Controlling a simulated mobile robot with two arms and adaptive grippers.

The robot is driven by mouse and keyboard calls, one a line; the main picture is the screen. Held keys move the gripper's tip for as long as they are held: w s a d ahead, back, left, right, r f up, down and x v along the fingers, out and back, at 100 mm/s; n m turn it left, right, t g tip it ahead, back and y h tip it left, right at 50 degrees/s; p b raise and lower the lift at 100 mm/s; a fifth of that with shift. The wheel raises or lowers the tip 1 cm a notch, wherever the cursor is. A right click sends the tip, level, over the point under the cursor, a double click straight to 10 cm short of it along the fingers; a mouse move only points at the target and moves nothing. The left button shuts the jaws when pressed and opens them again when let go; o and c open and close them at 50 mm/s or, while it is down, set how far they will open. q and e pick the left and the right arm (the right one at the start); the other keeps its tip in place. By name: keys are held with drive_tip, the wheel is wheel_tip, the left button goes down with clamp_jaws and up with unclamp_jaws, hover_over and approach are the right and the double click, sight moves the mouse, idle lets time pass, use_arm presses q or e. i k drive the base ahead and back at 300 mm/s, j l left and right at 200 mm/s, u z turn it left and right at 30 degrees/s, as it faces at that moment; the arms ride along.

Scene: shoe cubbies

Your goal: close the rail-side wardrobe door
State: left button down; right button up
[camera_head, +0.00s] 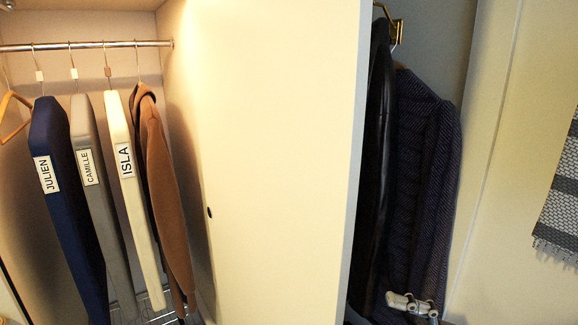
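The rail-side wardrobe door (280,150) is a tall cream panel in the middle of the head view. It stands open beside the hanging space, with its pale edge (356,170) towards me. A small dark round spot shows low on its left part. A small pale grey jointed piece (410,304), which looks like the tip of my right gripper, shows at the bottom right, to the right of the door edge. I cannot tell whether its fingers are open or whether it touches the door. My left gripper is not in view.
A metal rail (90,45) carries a navy JULIEN garment divider (65,200), a grey CAMILLE one (95,195), a cream ISLA one (130,190) and a brown coat (163,190). Right of the door, dark coats (425,170) hang by a brass hook (396,30). A striped textile (562,195) hangs far right.

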sight(280, 88)
drive_tip(key=k+l, duration=0.15)
drive_tip(key=k, duration=0.3)
drive_tip(key=k+l, duration=0.1)
drive_tip(key=k, duration=0.4)
drive_tip(key=k+l, duration=0.15)
drive_tip(key=k, duration=0.3)
